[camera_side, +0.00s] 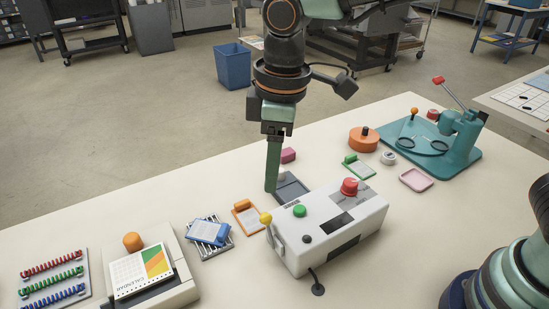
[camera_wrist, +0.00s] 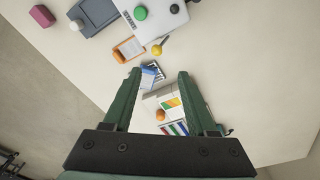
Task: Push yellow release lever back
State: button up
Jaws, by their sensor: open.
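The yellow release lever (camera_side: 266,218) has a round yellow knob and stands at the left end of a white machine (camera_side: 335,239) with a green and a red button. In the wrist view the lever's knob (camera_wrist: 156,50) shows just beyond my fingertips, near the middle. My gripper (camera_side: 271,190) points down behind the machine's left end, and its tip appears above and slightly right of the lever knob. In the wrist view my gripper (camera_wrist: 159,74) has its two green fingers apart with nothing held between them. I see no contact with the lever.
An orange clipboard (camera_side: 248,217), blue cards (camera_side: 208,231) on a rack and a calendar (camera_side: 142,274) on a cream machine lie to the left. A dark tray (camera_side: 291,188) is behind the white machine. A teal press (camera_side: 455,145) stands far right. The front table area is mostly clear.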

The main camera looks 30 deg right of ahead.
jog(key=shift+d+r, duration=0.1)
jog(key=shift+d, duration=0.05)
jog(key=s+d+r+m+t, duration=0.2)
jog(key=d+m, duration=0.4)
jog(key=d, duration=0.6)
jog(key=s+d+r+m+t, duration=0.1)
jog(key=s+d+m+t, duration=0.3)
jog(key=d, duration=0.8)
jog(key=n+g, duration=0.7)
jog(key=n, duration=0.6)
send_over(265, 214)
notch_tip(265, 214, down, 4)
jog(key=shift+h, duration=0.4)
notch_tip(265, 214, down, 12)
jog(key=shift+r, duration=0.2)
grip_shut()
